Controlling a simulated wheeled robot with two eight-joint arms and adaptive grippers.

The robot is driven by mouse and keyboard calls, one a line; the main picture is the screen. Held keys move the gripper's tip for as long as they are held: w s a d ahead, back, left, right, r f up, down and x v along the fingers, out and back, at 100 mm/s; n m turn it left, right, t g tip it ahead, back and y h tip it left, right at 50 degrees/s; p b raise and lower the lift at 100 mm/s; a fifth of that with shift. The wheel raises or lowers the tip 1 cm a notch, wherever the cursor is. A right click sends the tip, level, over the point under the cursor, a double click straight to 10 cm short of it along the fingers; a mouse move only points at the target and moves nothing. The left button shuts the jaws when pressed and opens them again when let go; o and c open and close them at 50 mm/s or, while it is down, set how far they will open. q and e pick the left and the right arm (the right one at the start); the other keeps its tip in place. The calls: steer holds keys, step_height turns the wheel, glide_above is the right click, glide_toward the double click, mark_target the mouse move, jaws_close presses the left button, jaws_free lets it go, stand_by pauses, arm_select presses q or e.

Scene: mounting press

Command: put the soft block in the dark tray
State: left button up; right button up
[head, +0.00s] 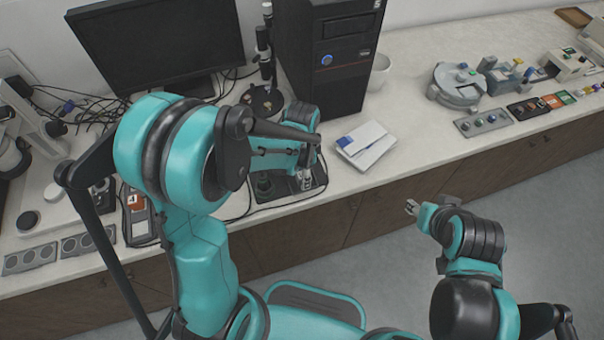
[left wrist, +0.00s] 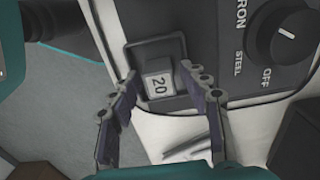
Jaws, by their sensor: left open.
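In the left wrist view a small block (left wrist: 158,86) with a pale face marked "20" lies between and just beyond the fingertips of my left gripper (left wrist: 159,74). The fingers are open, one on each side of it, with no clear contact. A dark square piece (left wrist: 143,52), perhaps the dark tray, frames the block. I cannot tell whether the block rests inside it. In the head view my left gripper (head: 305,176) is low over a dark panel on the bench, partly hidden by my arm. My right gripper (head: 411,207) is over the floor, away from the bench.
A grey panel with an IRON/STEEL/OFF knob (left wrist: 292,36) is right beside the block. White booklets (head: 366,143) lie right of the left gripper. A computer tower (head: 328,60) and monitor (head: 160,40) stand behind. The bench (head: 415,130) is clear between the booklets and the devices at right.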

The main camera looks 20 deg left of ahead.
arm_select(q)
step_height(320, 180, up, 11)
steer(key=p, duration=0.4)
steer(key=s+a+r+n+t, duration=0.4)
steer(key=s+r+n+t, duration=0.3)
steer(key=s+n, duration=0.3)
steer(key=shift+s+a+r+n, duration=0.15)
steer(key=shift+a+r+n, duration=0.2)
steer(key=shift+r+n, duration=0.25)
step_height(320, 180, down, 5)
steer(key=b, duration=0.4)
steer(key=shift+r+b, duration=0.2)
steer(key=shift+b, duration=0.2)
